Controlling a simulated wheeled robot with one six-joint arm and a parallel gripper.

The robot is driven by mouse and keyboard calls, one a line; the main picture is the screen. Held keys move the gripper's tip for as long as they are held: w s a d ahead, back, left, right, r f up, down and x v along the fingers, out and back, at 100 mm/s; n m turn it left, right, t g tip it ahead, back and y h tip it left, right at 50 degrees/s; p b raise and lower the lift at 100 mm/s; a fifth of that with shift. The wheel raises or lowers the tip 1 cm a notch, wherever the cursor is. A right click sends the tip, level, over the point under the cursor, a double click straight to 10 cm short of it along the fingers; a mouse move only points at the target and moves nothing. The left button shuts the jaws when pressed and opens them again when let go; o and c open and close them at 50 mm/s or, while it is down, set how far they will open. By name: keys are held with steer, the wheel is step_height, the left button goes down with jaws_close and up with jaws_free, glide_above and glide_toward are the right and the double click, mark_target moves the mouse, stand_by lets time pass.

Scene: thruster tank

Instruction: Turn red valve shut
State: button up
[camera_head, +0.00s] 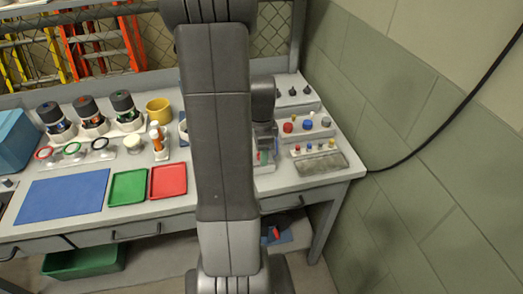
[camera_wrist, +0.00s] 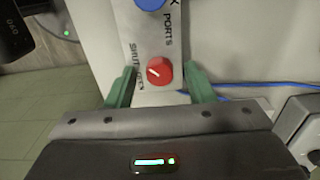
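A round red valve knob (camera_wrist: 159,71) with a short white mark sits on a pale panel in the wrist view. The mark slants slightly, lower at its left end. Dark lettering, partly reading "SHUT" and "PORTS", runs beside the knob. My gripper (camera_wrist: 160,80) is open, with one green finger on each side of the knob. Gaps show between the knob and both fingers, and I cannot tell how deep the fingers reach. In the head view my gripper (camera_head: 264,143) is over the bench's right part, and my arm hides much of the area around it.
A blue knob (camera_wrist: 150,4) is above the red one in the wrist view. A blue cable (camera_wrist: 240,85) runs at right. On the bench (camera_head: 300,185), a panel with a red button (camera_head: 288,127) and a grey tray (camera_head: 320,164) are right of my gripper. A green wall (camera_head: 400,110) bounds the right.

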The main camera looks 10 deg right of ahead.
step_height(320, 180, up, 14)
stand_by(0.6)
steer(key=shift+f, duration=0.2)
step_height(320, 180, down, 14)
steer(key=shift+r, duration=0.15)
stand_by(0.4)
steer(key=shift+r, duration=0.1)
